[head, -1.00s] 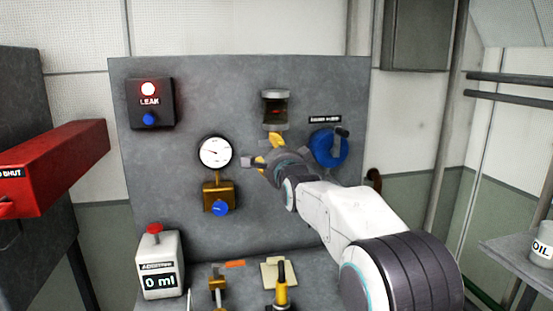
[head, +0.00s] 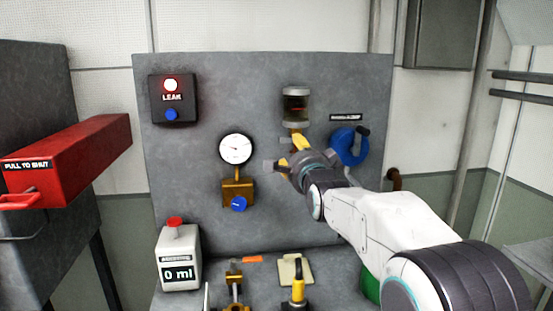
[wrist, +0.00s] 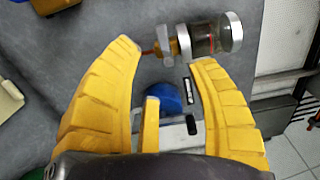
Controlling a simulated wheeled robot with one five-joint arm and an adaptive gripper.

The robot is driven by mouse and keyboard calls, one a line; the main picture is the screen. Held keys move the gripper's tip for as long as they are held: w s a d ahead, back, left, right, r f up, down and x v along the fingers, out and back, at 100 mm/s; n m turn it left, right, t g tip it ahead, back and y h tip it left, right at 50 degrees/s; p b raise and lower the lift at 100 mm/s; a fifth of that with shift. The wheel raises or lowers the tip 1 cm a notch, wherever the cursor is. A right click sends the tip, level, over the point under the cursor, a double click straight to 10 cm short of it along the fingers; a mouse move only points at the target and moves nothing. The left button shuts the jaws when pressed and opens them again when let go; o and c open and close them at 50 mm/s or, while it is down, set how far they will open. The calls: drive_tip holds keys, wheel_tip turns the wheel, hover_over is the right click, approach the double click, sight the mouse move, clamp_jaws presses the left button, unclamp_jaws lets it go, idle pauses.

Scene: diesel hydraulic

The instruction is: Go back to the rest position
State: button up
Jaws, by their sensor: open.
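My gripper (head: 290,155) is raised in front of the grey panel (head: 200,205), just below the glass sight cylinder (head: 296,105). In the wrist view my gripper (wrist: 165,55) has its yellow fingers spread wide. The sight cylinder (wrist: 208,38) with its metal caps and yellow fitting shows beyond the fingertips, with nothing held between them. The blue round valve (head: 348,146) is just right of my gripper, and it shows between the fingers in the wrist view (wrist: 168,97).
A red box (head: 75,155) juts out at left. A white 0 ml bottle (head: 179,258) and yellow-topped tools (head: 298,290) stand below on the grey bench.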

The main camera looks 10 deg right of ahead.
drive_tip(key=s+f+n+g, duration=0.5)
drive_tip(key=s+f+n, duration=0.15)
drive_tip(key=f, duration=0.55)
drive_tip(key=s+f+n+g, duration=0.5)
drive_tip(key=f+n+g, duration=0.15)
drive_tip(key=f, duration=0.55)
drive_tip(key=s+f+n+g+p, duration=0.1)
drive_tip(key=s+f+n+g, duration=0.15)
drive_tip(key=s, duration=0.85)
drive_tip(key=s+f+n+g+p, duration=0.1)
drive_tip(key=s+f+n+g, duration=0.15)
drive_tip(key=s, duration=0.85)
drive_tip(key=s+r+t+p, duration=0.2)
drive_tip(key=s+r+p, duration=0.1)
drive_tip(key=s+r, duration=0.5)
drive_tip(key=shift+s+d, duration=0.25)
drive_tip(key=shift+s, duration=0.1)
